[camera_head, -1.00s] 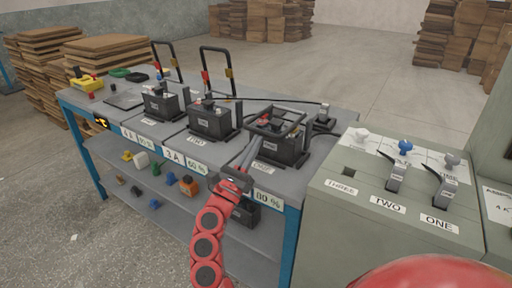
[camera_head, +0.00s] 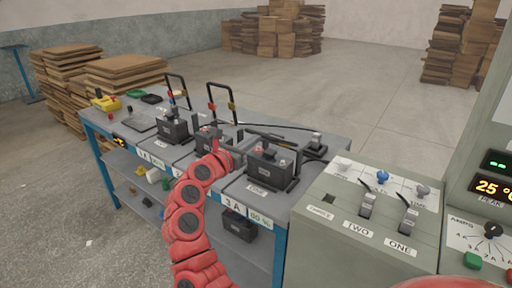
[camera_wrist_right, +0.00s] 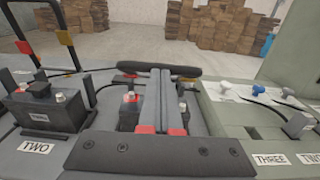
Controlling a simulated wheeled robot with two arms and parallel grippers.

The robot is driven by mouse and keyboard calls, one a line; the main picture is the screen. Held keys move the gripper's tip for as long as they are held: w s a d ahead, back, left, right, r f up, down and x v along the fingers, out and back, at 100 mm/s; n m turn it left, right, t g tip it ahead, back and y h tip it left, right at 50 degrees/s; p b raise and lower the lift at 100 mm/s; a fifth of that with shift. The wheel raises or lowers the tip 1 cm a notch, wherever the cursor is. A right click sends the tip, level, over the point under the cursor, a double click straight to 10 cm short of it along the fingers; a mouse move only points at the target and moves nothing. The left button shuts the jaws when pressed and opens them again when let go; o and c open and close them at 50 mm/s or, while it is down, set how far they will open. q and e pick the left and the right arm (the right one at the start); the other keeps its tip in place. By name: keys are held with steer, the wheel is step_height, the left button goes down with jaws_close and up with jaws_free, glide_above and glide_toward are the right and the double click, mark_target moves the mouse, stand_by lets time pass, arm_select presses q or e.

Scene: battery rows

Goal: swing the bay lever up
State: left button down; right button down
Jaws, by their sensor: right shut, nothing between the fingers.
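The bay lever (camera_head: 262,136) is a black U-shaped handle lying low over the right-hand battery (camera_head: 270,168) on the bench. In the wrist view its black crossbar (camera_wrist_right: 186,71) runs sideways at my fingertips. My left gripper is not in view.
A grey switch cabinet (camera_head: 335,235) stands close on the right. A cable crosses the bench (camera_head: 232,195). Cardboard boxes are far back.

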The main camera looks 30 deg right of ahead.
steer(key=d+r+y+p, duration=0.1)
steer(key=r+p, duration=0.1)
steer(key=p, duration=0.1)
steer(key=w+d+r+g+y+p, duration=0.1)
steer(key=r+p, duration=0.2)
steer(key=p, duration=0.1)
steer(key=d+r+y+p, duration=0.1)
steer(key=r+p, duration=0.1)
steer(key=p, duration=0.1)
steer(key=shift+w+d+r+g, duration=0.2)
steer(key=shift+d+g, duration=0.1)
steer(key=shift+g, duration=0.1)
steer(key=w+d+r+y+p, duration=0.2)
steer(key=w+d+y+p, duration=0.1)
steer(key=d+p, duration=0.4)
steer(key=p, duration=0.3)
steer(key=shift+r+g, duration=0.35)
steer(key=shift+g, duration=0.05)
steer(key=shift+d, duration=0.15)
steer(key=b+v, duration=0.3)
steer(key=v, duration=1)
